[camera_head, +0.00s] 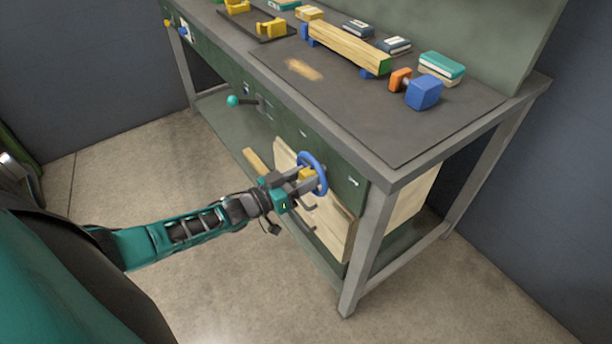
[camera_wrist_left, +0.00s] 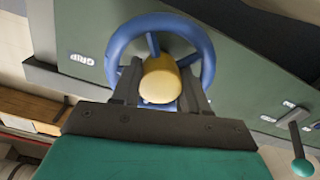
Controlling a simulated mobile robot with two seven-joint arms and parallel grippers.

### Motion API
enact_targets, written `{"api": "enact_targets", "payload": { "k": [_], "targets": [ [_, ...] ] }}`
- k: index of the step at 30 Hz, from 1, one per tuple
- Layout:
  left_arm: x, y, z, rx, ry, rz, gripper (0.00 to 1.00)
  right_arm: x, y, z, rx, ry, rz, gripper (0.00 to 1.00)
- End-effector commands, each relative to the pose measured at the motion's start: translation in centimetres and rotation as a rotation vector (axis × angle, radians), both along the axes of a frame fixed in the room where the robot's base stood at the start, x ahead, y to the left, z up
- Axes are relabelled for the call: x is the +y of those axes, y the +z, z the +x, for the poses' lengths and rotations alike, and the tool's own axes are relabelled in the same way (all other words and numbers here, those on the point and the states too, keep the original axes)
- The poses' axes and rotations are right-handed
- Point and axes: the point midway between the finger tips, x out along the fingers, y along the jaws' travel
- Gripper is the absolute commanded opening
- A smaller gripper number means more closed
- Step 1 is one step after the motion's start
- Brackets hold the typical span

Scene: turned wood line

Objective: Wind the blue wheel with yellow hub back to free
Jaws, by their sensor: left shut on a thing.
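The blue wheel (camera_head: 318,163) is mounted on the green front panel of the workbench, near its right end. Its yellow hub (camera_head: 306,174) faces out toward my left gripper (camera_head: 308,178). In the left wrist view the blue wheel (camera_wrist_left: 117,48) forms a ring with spokes behind the yellow hub (camera_wrist_left: 160,80). My left gripper (camera_wrist_left: 160,90) has one finger on each side of the yellow hub and is shut on it. The fingers hide the lower part of the wheel. My right gripper is not in view.
A lever with a teal ball (camera_head: 232,101) sticks out from the front panel to the left. Wooden boards (camera_head: 330,222) stand below the wheel. The floor (camera_head: 230,280) in front is clear.

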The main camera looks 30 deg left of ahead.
Motion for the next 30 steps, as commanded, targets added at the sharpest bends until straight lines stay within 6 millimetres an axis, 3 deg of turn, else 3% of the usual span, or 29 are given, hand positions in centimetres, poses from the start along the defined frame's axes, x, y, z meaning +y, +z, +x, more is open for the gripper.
{"api": "enact_targets", "payload": {
  "k": [18, 19, 22, 30],
  "targets": [
    [-0.05, 0.19, 0.08, 0.011, -0.002, -0.040, 0.13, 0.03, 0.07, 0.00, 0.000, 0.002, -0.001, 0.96],
    [-0.05, 0.19, 0.08, 0.011, -0.002, -0.040, 0.46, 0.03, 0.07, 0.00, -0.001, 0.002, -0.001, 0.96],
    [-0.04, 0.18, 0.08, 0.011, -0.001, -0.039, 0.54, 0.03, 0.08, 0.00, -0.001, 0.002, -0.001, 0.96],
    [0.10, 0.07, -0.15, 0.014, 0.000, -0.036, 0.54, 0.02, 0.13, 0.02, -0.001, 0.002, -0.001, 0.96]
  ]
}}
